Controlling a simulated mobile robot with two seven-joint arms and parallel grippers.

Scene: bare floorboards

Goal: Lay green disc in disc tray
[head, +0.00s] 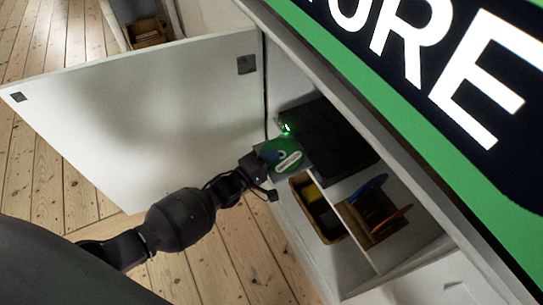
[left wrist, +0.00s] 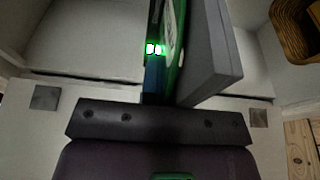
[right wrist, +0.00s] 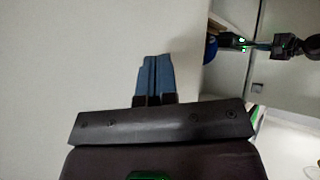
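The green disc (head: 279,151), with a white marking, is at the cabinet opening in the head view. It shows nearly edge-on in the left wrist view (left wrist: 176,42). My left gripper (head: 262,158) is shut on its near edge; one blue finger shows and the other is hidden. The disc tray, a flat grey slab (left wrist: 215,58), lies right beside the disc's face; I cannot tell whether they touch. In the head view the disc covers part of it, in front of a black player (head: 335,142) with a green light. My right gripper (right wrist: 155,78) is shut and empty.
Below the player, a wooden box (head: 322,216) holds something yellow. A rack beside it holds a blue disc (head: 371,187) and an orange disc (head: 391,223). The white cabinet door (head: 150,110) stands open at left. A large sign (head: 425,75) covers the upper right.

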